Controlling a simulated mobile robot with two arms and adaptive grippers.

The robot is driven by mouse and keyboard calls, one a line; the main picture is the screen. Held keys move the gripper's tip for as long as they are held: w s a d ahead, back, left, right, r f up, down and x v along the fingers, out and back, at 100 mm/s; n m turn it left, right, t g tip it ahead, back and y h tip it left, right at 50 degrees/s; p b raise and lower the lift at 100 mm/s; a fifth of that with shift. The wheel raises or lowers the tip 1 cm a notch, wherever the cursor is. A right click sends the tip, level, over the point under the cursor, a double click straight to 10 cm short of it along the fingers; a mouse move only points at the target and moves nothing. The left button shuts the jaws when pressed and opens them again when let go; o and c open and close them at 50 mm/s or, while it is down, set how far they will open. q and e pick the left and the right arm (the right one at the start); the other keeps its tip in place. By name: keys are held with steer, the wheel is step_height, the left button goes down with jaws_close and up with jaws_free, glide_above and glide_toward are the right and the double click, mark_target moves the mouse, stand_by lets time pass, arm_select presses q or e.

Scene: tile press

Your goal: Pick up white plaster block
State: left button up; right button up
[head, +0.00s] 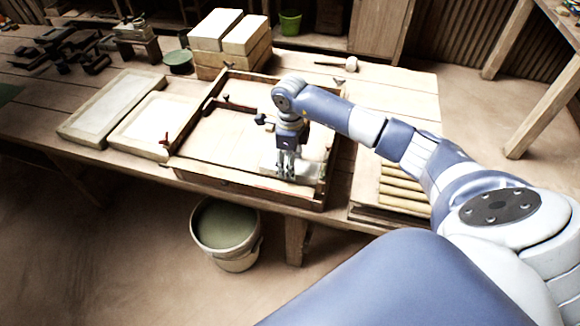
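My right gripper (287,170) reaches down from the right into a shallow wooden tray (225,182) on the workbench. A pale, whitish block (312,170) lies in the tray's front right corner, right at the fingertips. The gripper partly hides it. The fingers look close together, but I cannot tell whether they hold the block or only stand in front of it. My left gripper is not in view.
Two flat framed slabs (112,105) lie left of the tray. Pale blocks (216,29) are stacked behind it. Rolled rods (403,188) lie at the right. A bucket (226,232) stands on the floor in front. The tray's middle is mostly clear.

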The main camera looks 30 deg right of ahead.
steer(key=c, duration=0.7)
steer(key=shift+r, duration=0.1)
